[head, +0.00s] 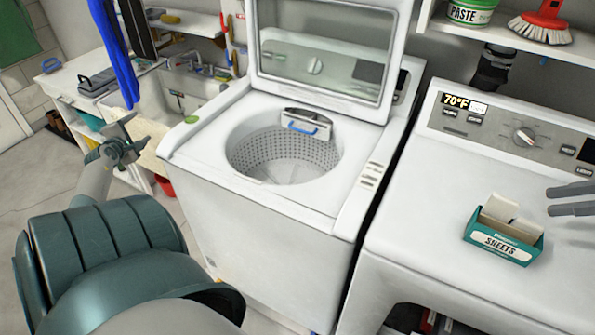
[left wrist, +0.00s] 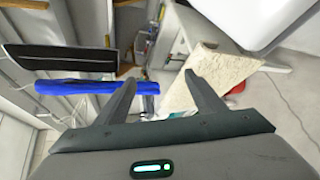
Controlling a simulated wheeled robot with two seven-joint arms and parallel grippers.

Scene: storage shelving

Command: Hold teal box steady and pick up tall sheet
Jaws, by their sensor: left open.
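The teal box (head: 505,246), labelled SHEETS, sits upright on top of the white dryer at the right. A tall pale sheet (head: 498,207) sticks up from its back left, with a lower pale sheet (head: 522,230) beside it. My right gripper (head: 555,201) comes in from the right edge, above and to the right of the box. Its two fingers show a narrow gap with nothing between them and do not touch the box. My left gripper (head: 120,152) is far to the left, away from the box. It is open and empty in the left wrist view (left wrist: 157,82).
An open top-loading washer (head: 275,180) stands between my left gripper and the dryer (head: 420,220). Its lid (head: 325,60) is raised. A blue hanging item (head: 115,50) is near my left gripper. A shelf with a paste tub (head: 470,11) and red brush (head: 545,22) is above the dryer.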

